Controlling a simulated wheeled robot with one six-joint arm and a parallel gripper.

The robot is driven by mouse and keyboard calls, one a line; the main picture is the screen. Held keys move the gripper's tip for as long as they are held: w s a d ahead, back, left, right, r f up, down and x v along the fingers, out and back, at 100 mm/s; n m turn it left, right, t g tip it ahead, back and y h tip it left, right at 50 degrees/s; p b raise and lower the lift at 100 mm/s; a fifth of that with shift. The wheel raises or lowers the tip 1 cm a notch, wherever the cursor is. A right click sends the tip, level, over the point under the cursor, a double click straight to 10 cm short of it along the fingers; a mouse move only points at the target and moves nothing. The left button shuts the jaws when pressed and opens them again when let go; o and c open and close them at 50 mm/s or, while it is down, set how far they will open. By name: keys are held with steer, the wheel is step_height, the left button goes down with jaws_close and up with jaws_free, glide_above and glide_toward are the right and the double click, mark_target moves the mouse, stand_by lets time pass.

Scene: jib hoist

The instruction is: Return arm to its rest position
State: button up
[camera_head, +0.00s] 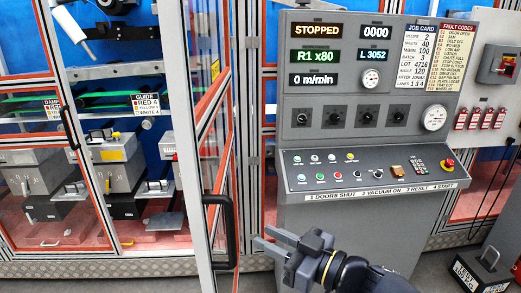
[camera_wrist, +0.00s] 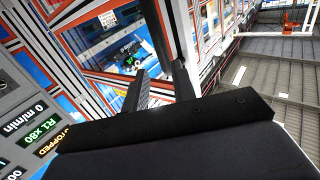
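My gripper (camera_head: 262,237) is in front of the grey control console (camera_head: 345,215), at its lower left, beside the open cabinet door. Its two dark fingers are apart with nothing visible between them, so it is open and empty. In the wrist view my gripper (camera_wrist: 160,68) also shows a gap between the fingers, with the cabinet frames beyond. My arm comes in from the bottom right of the head view. I cannot tell whether the fingertips touch anything.
A glazed door (camera_head: 212,130) with a black handle (camera_head: 222,230) stands swung out, close left of my gripper. The console display (camera_head: 317,30) reads STOPPED. A red emergency button (camera_head: 447,164) sits at right. A dark box (camera_head: 482,270) is on the floor at right.

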mark_target(231, 219)
steer(key=shift+p+x, duration=0.5)
steer(key=shift+x, duration=4.75)
